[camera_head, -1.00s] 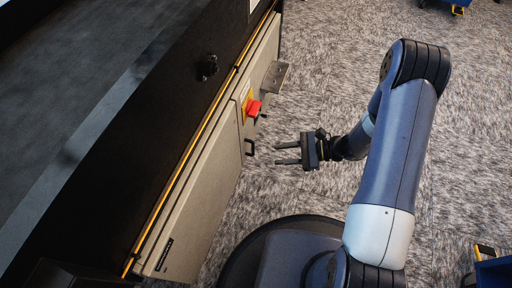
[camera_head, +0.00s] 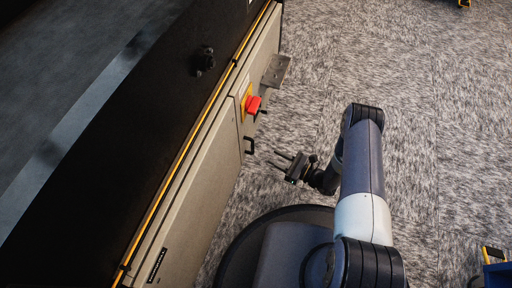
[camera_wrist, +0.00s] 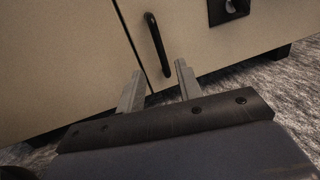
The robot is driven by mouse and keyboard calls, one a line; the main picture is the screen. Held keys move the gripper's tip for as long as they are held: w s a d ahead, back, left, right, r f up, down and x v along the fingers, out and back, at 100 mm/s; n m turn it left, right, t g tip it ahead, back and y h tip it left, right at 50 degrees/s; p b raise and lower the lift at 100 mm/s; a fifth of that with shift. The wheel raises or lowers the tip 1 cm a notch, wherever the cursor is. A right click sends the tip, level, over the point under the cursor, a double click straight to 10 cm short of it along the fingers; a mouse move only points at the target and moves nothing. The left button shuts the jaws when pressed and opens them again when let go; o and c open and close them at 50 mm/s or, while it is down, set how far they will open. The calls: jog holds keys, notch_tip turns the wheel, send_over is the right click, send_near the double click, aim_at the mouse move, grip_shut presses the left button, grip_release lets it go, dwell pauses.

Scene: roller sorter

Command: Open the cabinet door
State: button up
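The beige cabinet (camera_head: 196,196) runs along the left in the head view, with its door front facing my arm. A black bar handle (camera_head: 250,146) stands out from it; it also shows upright and slightly tilted in the wrist view (camera_wrist: 157,42), just right of a panel seam. My gripper (camera_head: 282,158) is open and empty, to the right of the handle and apart from it in the head view. In the wrist view its two fingers (camera_wrist: 159,72) point toward the cabinet, with the handle's lower end between them in the picture. The door looks shut.
A red switch on a yellow plate (camera_head: 252,104) and a grey metal bracket (camera_head: 276,70) stick out farther along the cabinet. A dark square latch plate (camera_wrist: 228,9) is right of the handle. Grey carpet (camera_head: 430,130) is open to the right. A blue bin (camera_head: 497,274) sits at lower right.

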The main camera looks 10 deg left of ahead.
jog(key=b+x, duration=0.2)
jog(key=x, duration=0.7)
jog(key=shift+a+b, duration=0.3)
jog(key=shift+b, duration=0.05)
jog(key=shift+c, duration=0.2)
grip_shut()
